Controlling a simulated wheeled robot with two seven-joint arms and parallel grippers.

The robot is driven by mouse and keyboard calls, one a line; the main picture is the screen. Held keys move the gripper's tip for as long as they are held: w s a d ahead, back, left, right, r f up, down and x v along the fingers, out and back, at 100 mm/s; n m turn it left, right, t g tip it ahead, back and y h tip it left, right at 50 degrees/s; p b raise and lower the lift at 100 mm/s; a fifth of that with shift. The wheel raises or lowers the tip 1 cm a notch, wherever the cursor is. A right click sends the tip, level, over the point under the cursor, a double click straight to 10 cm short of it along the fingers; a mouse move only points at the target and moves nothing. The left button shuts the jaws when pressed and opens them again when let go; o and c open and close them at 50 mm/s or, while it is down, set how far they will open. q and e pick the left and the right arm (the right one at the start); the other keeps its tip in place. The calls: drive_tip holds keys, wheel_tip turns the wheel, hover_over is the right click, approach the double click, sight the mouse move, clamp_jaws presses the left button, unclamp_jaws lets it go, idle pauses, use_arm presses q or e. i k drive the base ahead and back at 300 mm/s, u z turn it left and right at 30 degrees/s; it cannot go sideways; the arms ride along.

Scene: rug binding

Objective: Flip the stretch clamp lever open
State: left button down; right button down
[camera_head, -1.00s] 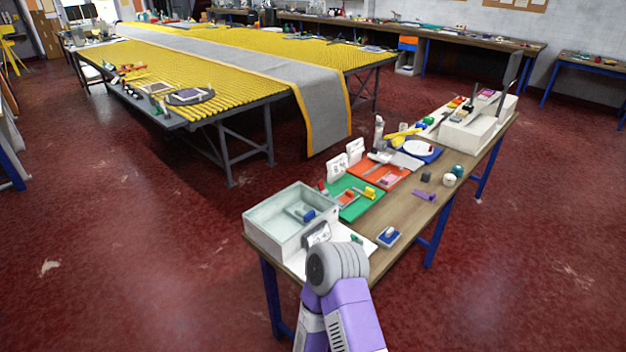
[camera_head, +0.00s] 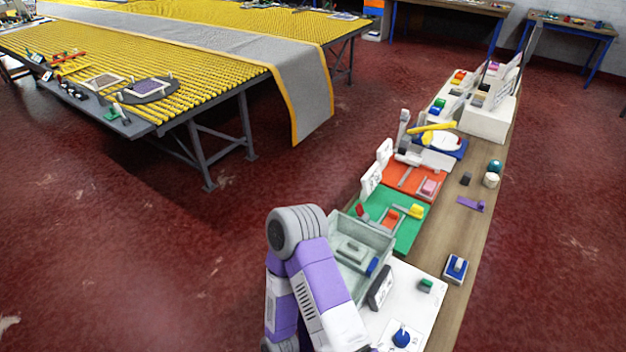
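A large table (camera_head: 120,60) with yellow slats fills the upper left, with a grey rug strip (camera_head: 190,45) edged in orange lying across it and hanging over its right end. Small fixtures stand along the table's front left edge, among them one with a green upright part (camera_head: 117,107) and a red bar (camera_head: 70,66). I cannot tell which of them is the stretch clamp, or how its lever stands. One of my purple and grey arms shows at the bottom centre; its gripper is outside the picture. Neither gripper is in view.
A narrow wooden bench (camera_head: 440,235) runs along the right, holding a clear-walled box (camera_head: 360,250), a green mat (camera_head: 405,235), an orange mat (camera_head: 425,185) and a white block (camera_head: 487,125). My arm is close to the box. Red floor (camera_head: 120,240) lies open at left.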

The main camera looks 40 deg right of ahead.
sight(359, 209)
drive_tip(key=i, duration=2.55)
drive_tip(key=z, duration=2.8)
drive_tip(key=i, duration=0.95)
drive_tip(key=z, duration=0.55)
